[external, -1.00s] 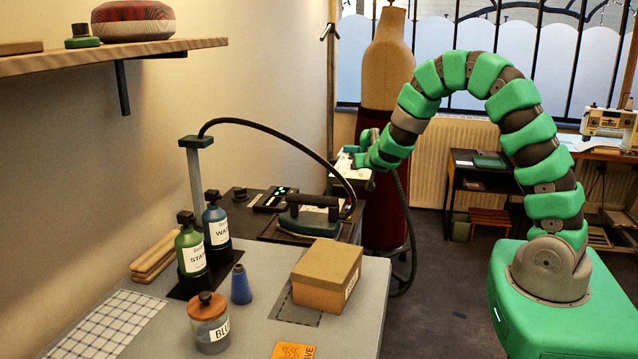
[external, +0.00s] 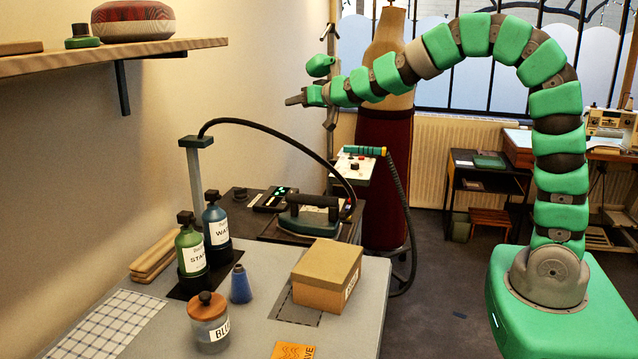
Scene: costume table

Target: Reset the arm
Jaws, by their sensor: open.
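My arm is a green segmented arm on a green base at the right of the external view. It arches up and reaches left. My gripper (external: 306,82) is at the arm's left end, in the air above the table's back part and in front of the wall. Its jaws are apart and nothing shows between them. A small white control box (external: 352,168) with a green-and-yellow handle (external: 364,151) on it stands below and to the right of the gripper, apart from it.
An iron (external: 309,215) rests on a dark mat. Two bottles (external: 191,249), a blue cone (external: 240,285), a lidded jar (external: 208,322) and a cardboard box (external: 327,275) stand on the grey table (external: 255,338). A dress form (external: 384,180) stands behind my arm. A shelf (external: 160,48) juts out upper left.

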